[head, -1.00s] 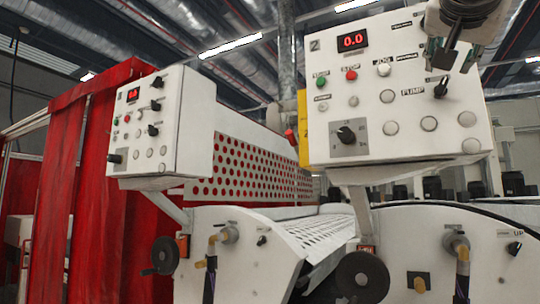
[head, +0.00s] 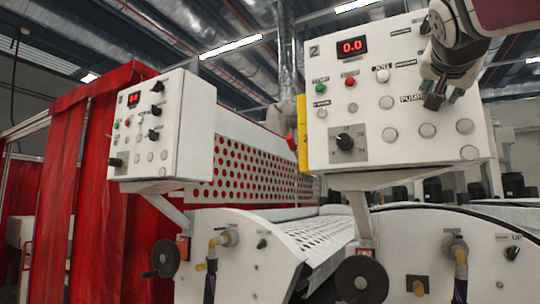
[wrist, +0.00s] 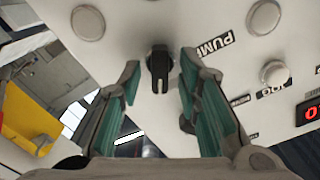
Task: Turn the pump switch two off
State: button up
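The panel marked 2 (head: 385,150) is white, with a red display and a PUMP label. The pump switch, a black knob with a white line (wrist: 158,68), stands by that label in the wrist view. Its white line points down in that picture. My gripper (head: 436,94) is at the panel's upper right in the head view and mostly hides the switch there. In the wrist view my gripper (wrist: 160,78) is open, with one teal-padded finger on each side of the knob. Gaps show between the knob and both fingers.
Round buttons (head: 428,130) sit close below the gripper, and a black dial (head: 345,142) is at the panel's lower left. A second, similar panel (head: 160,125) stands at left beside red curtains (head: 90,190). Handwheels (head: 362,280) and hoses are below.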

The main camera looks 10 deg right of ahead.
grip_shut()
jog(key=shift+n, duration=0.3)
jog(key=n, duration=0.7)
jog(key=n+p, duration=0.1)
jog(key=n, duration=0.3)
jog(key=shift+w+a, duration=0.15)
jog(key=shift+a, duration=0.1)
jog(key=shift+n, duration=0.3)
